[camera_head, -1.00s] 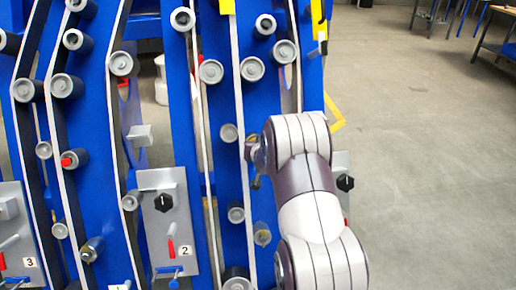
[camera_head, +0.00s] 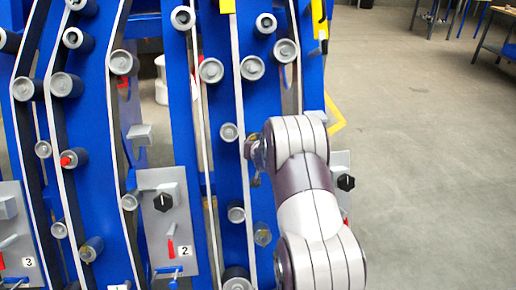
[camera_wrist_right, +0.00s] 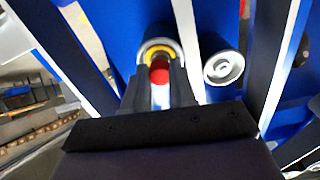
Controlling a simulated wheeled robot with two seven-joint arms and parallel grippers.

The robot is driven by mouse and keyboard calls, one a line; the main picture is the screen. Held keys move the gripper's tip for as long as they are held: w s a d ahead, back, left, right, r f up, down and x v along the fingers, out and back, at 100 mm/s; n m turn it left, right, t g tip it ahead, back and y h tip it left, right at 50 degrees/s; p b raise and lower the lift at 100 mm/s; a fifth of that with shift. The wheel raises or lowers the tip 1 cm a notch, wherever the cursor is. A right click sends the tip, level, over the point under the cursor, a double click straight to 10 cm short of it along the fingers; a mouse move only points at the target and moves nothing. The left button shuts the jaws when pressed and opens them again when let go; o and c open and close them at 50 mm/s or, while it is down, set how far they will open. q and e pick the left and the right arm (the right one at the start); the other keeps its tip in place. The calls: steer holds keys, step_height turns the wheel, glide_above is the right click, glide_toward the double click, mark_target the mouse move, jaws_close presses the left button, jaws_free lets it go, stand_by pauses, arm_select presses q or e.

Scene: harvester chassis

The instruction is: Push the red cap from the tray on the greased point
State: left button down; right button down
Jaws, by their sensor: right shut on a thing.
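In the right wrist view, my right gripper (camera_wrist_right: 160,82) is shut on a red cap (camera_wrist_right: 159,72), with a pale part showing below the red between the fingers. Just beyond the fingertips is a round end with a yellow ring (camera_wrist_right: 158,44), which looks like the greased point. The cap overlaps it in the picture; I cannot tell whether they touch. In the head view, my right arm stands in front of the blue chassis (camera_head: 228,85), and its gripper is not clearly visible. My left gripper and the tray are not in view.
A grey roller (camera_wrist_right: 223,68) sits just right of my fingers, and pale belts run on both sides. Another red-ended roller (camera_head: 70,158) is at the left of the head view. Panel 2 (camera_head: 166,222) has a black knob and red lever. Open floor (camera_head: 425,150) lies right.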

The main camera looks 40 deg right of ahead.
steer(key=p+v, duration=0.1)
steer(key=v, duration=0.2)
steer(key=shift+s+a+r+p, duration=0.1)
steer(key=shift+s+r+p, duration=0.1)
steer(key=shift+s+p, duration=0.1)
stand_by(0.3)
steer(key=shift+w+f, duration=0.1)
steer(key=shift+w, duration=0.05)
steer(key=shift+b+x, duration=0.45)
steer(key=shift+x, duration=0.4)
stand_by(1.2)
steer(key=shift+b+x, duration=0.6)
steer(key=shift+x, duration=0.45)
